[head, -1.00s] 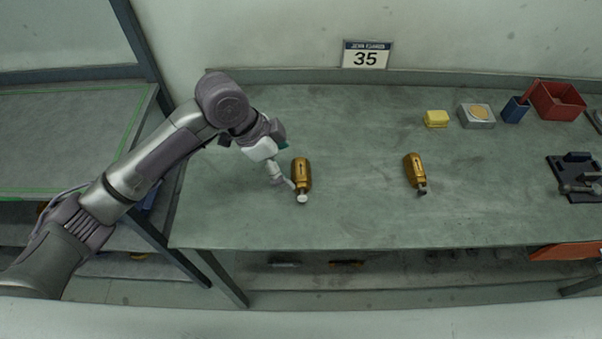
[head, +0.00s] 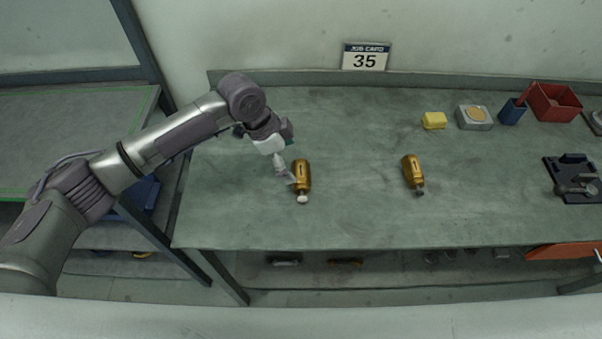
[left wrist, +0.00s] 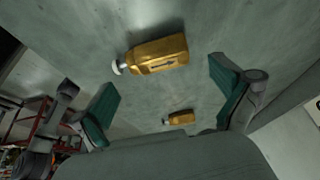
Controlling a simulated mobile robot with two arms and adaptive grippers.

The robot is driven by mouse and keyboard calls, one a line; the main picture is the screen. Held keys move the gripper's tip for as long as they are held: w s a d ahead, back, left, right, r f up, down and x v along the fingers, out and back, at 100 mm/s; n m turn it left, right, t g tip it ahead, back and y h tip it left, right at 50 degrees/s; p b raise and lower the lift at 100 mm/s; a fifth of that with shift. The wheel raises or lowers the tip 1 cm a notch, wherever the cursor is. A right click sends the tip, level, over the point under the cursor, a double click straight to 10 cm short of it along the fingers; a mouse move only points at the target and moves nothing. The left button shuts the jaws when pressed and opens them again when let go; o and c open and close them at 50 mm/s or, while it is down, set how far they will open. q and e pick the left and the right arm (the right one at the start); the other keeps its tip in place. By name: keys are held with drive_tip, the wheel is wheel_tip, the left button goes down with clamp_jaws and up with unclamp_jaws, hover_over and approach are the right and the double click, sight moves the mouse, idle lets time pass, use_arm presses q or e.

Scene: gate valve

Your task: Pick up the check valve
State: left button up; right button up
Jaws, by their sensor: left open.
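Two brass-coloured valve bodies lie on the bench. The left one (head: 302,177) has a white end cap; the right one (head: 413,171) has a dark end. I cannot tell by name which is the check valve. My left gripper (head: 288,178) is just left of the white-capped valve, and in the head view its fingertips overlap the valve's left edge. In the left wrist view the gripper (left wrist: 165,105) is open and empty, with green pads apart. The white-capped valve (left wrist: 158,54) lies beyond the fingertips, and the other valve (left wrist: 180,118) shows between the fingers. My right gripper is not seen.
A yellow block (head: 434,120), a grey box with a tan disc (head: 474,117), a blue cup (head: 512,111) and a red bin (head: 555,102) stand at the back right. A dark fixture (head: 575,180) is at the right. The bench (head: 350,220) is clear around the valves.

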sight(301, 172)
use_arm(q)
drive_tip(key=p+x, duration=0.1)
drive_tip(key=x, duration=0.3)
drive_tip(key=shift+s+d+f+p, duration=0.2)
drive_tip(key=shift+d+p, duration=0.1)
drive_tip(key=shift+p, duration=0.1)
drive_tip(key=shift+f, duration=0.15)
drive_tip(key=shift+w, duration=0.1)
drive_tip(key=c, duration=1.1)
drive_tip(key=shift+o, duration=0.2)
drive_tip(key=shift+r+b, duration=0.4)
drive_tip(key=shift+r, duration=0.4)
drive_tip(key=r, duration=0.1)
drive_tip(key=r+b, duration=0.1)
drive_tip(key=shift+d+r, duration=0.3)
drive_tip(key=shift+r, duration=0.1)
drive_tip(key=s+d+r+b, duration=0.3)
drive_tip(key=s+d+r, duration=0.3)
drive_tip(key=d, duration=0.3)
drive_tip(key=shift+d+r, duration=0.3)
drive_tip(key=shift+r, duration=0.1)
